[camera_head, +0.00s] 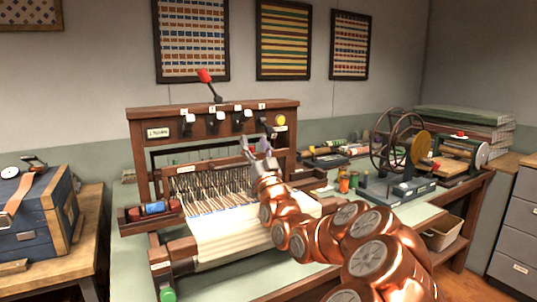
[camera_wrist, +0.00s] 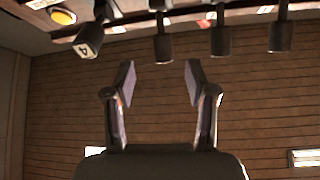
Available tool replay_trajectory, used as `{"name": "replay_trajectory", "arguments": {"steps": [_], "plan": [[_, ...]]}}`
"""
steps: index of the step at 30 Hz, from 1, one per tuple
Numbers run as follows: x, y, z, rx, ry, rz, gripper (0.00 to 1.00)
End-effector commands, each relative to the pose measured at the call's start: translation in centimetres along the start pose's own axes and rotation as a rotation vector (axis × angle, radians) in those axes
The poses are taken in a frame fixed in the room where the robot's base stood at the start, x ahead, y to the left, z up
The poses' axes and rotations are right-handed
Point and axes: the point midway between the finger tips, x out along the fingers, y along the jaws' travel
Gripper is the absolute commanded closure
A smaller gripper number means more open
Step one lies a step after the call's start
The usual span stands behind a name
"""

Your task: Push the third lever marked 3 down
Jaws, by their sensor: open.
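A wooden loom frame carries a row of dark levers with pale knobs along its top beam (camera_head: 150,115). Lever 3 (camera_head: 241,122) is third from the left in the head view; lever 4 (camera_head: 268,128) is to its right. In the wrist view the order is reversed: the knob marked 4 (camera_wrist: 88,42) is at left and lever 3 (camera_wrist: 163,48) is beside it. My gripper (camera_head: 258,147) is open and empty, below the lever row in the head view. In the wrist view its fingertips (camera_wrist: 159,82) are apart, with lever 3 just beyond the gap. I see no contact.
A red-handled lever (camera_head: 207,78) stands above the beam, and a yellow button (camera_head: 280,120) is at its right end. Lever 2 (camera_head: 214,124) and lever 1 (camera_head: 187,124) are close by. Threads and cloth (camera_head: 225,235) lie below. A wheel device (camera_head: 398,140) stands right.

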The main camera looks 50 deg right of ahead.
Motion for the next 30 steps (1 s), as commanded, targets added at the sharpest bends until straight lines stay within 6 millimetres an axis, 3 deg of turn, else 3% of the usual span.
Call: {"name": "replay_trajectory", "arguments": {"steps": [21,30], "plan": [[-6.6,-0.9,-5.1,0.001,0.002,0.003,0.44],[-8.0,-1.2,-6.3,0.0,0.003,0.001,0.44]]}}
